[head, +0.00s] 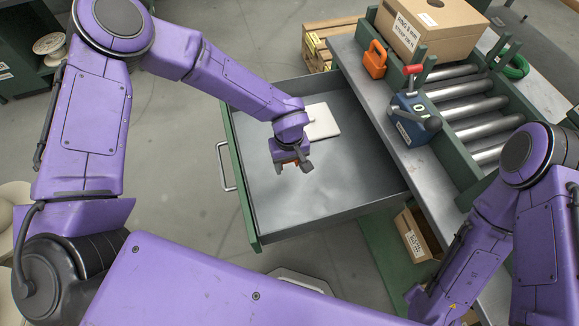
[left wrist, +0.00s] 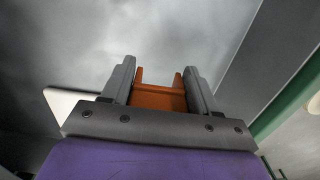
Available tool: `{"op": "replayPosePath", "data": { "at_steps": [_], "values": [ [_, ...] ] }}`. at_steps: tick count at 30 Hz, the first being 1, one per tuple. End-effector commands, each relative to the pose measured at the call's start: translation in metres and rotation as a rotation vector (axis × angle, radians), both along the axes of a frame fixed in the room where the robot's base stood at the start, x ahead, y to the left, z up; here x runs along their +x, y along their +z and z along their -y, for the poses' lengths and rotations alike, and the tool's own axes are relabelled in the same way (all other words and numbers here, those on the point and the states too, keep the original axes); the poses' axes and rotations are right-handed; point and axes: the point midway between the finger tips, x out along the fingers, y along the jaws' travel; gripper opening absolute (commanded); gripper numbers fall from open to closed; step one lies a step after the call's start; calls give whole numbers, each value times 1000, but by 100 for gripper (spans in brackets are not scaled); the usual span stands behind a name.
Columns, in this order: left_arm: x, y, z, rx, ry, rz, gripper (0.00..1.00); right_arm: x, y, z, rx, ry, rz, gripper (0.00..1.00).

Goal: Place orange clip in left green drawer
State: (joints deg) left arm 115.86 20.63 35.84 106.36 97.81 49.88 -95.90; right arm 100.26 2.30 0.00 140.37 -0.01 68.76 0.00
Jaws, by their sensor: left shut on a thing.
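My left gripper (head: 292,164) is over the open green drawer (head: 240,185), pointing down into it. In the left wrist view, its two grey fingers are shut on the orange clip (left wrist: 160,97), whose two prongs stick out between them. In the head view, only a small bit of orange shows at the gripper, mostly hidden by it. The drawer floor is grey and mostly bare, with a white flat object (head: 322,121) on it behind the gripper. I cannot tell the clip's exact height above the floor. My right arm shows at the right; its gripper is not in view.
Another orange object with a handle-like loop (head: 375,60) stands on the bench edge. Beside it are a blue device with a red-knobbed lever (head: 413,118), metal rollers (head: 458,92) and a cardboard box (head: 432,28). An open carton (head: 417,236) sits below the bench.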

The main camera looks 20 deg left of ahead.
Motion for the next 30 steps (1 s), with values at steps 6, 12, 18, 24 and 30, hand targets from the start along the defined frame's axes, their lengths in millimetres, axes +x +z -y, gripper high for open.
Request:
{"op": "replayPosePath", "data": {
  "at_steps": [6,12,18,24,30],
  "values": [
    [2,-31,-1,2,0,-1,14,0,7,0,0,0,0,47],
    [2,-33,-1,1,2,-1,14,0,6,0,0,0,0,47],
    [2,-39,-1,0,1,-1,14,0,4,0,0,0,0,47],
    [2,-45,-1,1,2,-1,14,0,2,0,0,0,0,47],
    [2,-45,-1,1,2,-1,82,0,2,0,0,0,0,47]
  ]
}}
